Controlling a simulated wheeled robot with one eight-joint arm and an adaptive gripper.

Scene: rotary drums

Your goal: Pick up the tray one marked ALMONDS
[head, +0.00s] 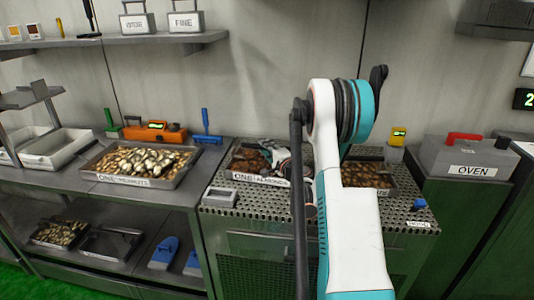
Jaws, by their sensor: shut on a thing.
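The tray marked ONE ALMONDS (262,180) holds brown nuts. It is at the left rear of the perforated metal worktop, and I cannot tell whether it touches the worktop. My gripper (284,155) is at the tray's right side, shut on it. My own white and teal arm stands in front and hides the fingertips and the tray's right end.
Another tray of brown nuts (366,176) is right of my arm, its label partly hidden. A tray marked ONE PEANUTS (136,182) is on the left bench. A small grey box (220,196) is at the worktop's left edge. A box marked OVEN (468,158) stands far right.

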